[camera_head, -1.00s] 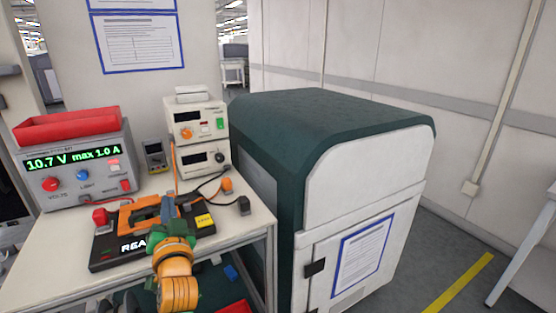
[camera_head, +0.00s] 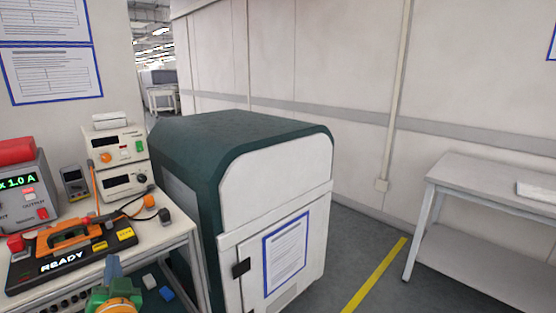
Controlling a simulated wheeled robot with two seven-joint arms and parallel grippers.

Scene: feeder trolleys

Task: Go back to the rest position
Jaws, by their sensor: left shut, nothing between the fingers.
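My left gripper (camera_head: 113,268) shows at the bottom left, with grey-blue fingers, a green body and an orange wrist below. Its fingers are together with nothing seen between them. It is in front of the bench's front edge, apart from the black device. The black device (camera_head: 30,272) with an orange handle (camera_head: 68,238) lies on the bench, its display reading READY. My right gripper is not in view.
The white bench (camera_head: 165,232) holds a power supply (camera_head: 30,200), a yellow-grey meter (camera_head: 74,183) and stacked instruments (camera_head: 122,160). A green and white cabinet (camera_head: 275,180) stands beside it. Another table (camera_head: 480,185) is at the right. Floor with a yellow line (camera_head: 375,275) lies between.

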